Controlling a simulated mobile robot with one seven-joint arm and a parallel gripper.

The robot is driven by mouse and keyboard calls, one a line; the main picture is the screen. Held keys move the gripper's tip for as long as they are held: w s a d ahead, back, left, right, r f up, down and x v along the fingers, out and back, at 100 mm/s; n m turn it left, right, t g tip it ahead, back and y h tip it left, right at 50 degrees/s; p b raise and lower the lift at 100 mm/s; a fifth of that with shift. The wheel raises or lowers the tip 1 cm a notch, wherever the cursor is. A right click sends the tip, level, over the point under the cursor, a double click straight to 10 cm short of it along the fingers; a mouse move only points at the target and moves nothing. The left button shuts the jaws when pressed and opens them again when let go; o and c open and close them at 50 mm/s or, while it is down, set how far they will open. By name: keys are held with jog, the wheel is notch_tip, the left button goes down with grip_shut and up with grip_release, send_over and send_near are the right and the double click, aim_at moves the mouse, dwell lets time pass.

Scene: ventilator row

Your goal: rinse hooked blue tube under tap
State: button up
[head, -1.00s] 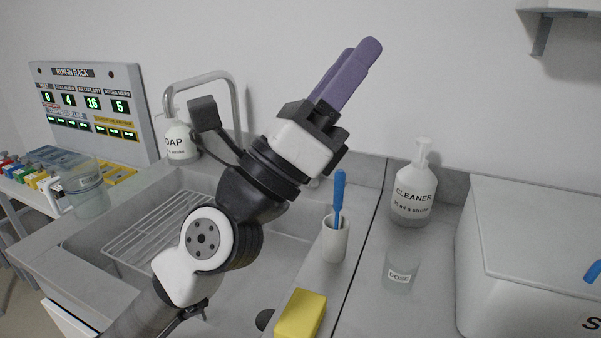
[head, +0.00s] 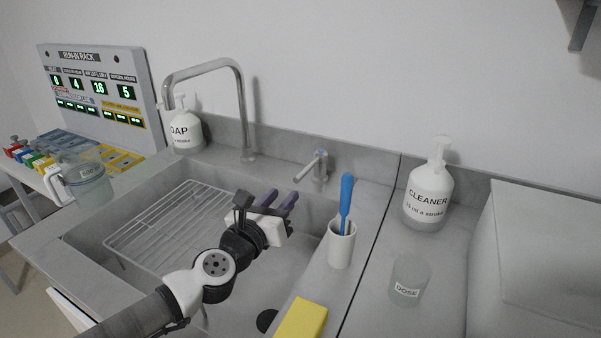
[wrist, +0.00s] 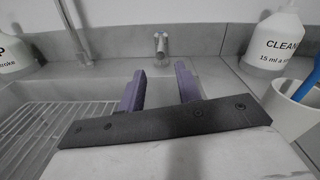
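The tap's tall chrome spout (head: 241,105) stands behind the sink and arches left; its lower part also shows in the wrist view (wrist: 79,35). A short lever tap piece with a blue mark (head: 319,166) stands to its right, ahead of my gripper in the wrist view (wrist: 161,45). My gripper (head: 281,198) is over the sink (head: 285,240), its purple fingers apart. In the wrist view the gap between the fingers (wrist: 160,82) is empty. I see no hooked blue tube. A straight blue handle (head: 345,195) stands in a white cup (head: 341,244) right of the sink.
A wire rack (head: 150,235) lies in the sink's left part. A soap bottle (head: 186,132), jug (head: 88,182), yellow sponge (head: 302,320), cleaner bottle (head: 428,198) and dose cup (head: 408,282) stand around it. A pale box (head: 540,270) fills the right side.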

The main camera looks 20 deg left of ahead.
aim_at(300, 174)
jog(key=w, duration=0.3)
jog(key=w+d+p, duration=0.1)
jog(key=w, duration=0.2)
jog(key=w+p, duration=0.1)
jog(key=w, duration=0.2)
jog(key=shift+w+d, duration=0.25)
jog(key=shift+d, duration=0.15)
grip_shut()
